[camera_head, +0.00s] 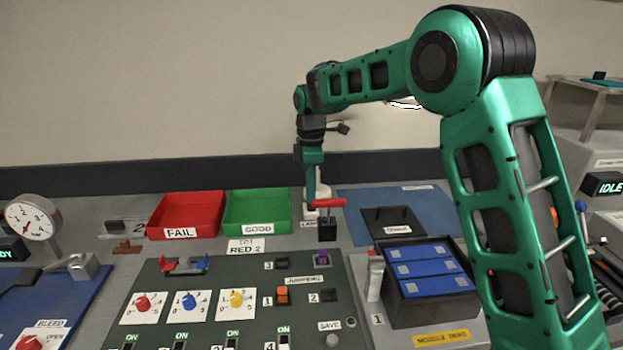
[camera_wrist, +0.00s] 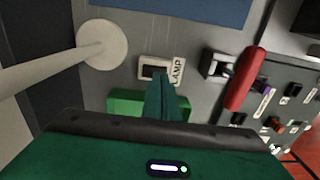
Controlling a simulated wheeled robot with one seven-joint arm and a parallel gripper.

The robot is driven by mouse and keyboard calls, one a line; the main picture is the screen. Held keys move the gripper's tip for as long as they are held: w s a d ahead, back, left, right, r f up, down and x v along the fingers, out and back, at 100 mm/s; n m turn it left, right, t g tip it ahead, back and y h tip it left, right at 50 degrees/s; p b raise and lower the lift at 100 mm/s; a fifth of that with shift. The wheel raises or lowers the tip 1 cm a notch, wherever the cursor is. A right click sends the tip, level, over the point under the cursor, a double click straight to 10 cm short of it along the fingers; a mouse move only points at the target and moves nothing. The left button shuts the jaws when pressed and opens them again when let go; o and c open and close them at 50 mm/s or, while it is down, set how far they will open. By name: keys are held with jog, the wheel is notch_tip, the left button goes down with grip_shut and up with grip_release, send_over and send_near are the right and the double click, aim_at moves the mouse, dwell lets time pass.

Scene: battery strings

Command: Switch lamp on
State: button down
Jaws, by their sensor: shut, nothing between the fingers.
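The round white base (camera_wrist: 108,35) of a pole stands to the left of the switch. In the head view my gripper (camera_head: 310,203) is behind the red-handled lever, and the switch is mostly hidden there.
The red-handled lever (camera_wrist: 242,82) stands close to the right of the switch. The green GOOD tray (camera_head: 257,226) and red FAIL tray (camera_head: 186,233) lie to the left in the head view. A black box with blue packs (camera_head: 425,268) stands right, and a control panel (camera_head: 240,265) lies in front.

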jog(key=shift+f, duration=0.95)
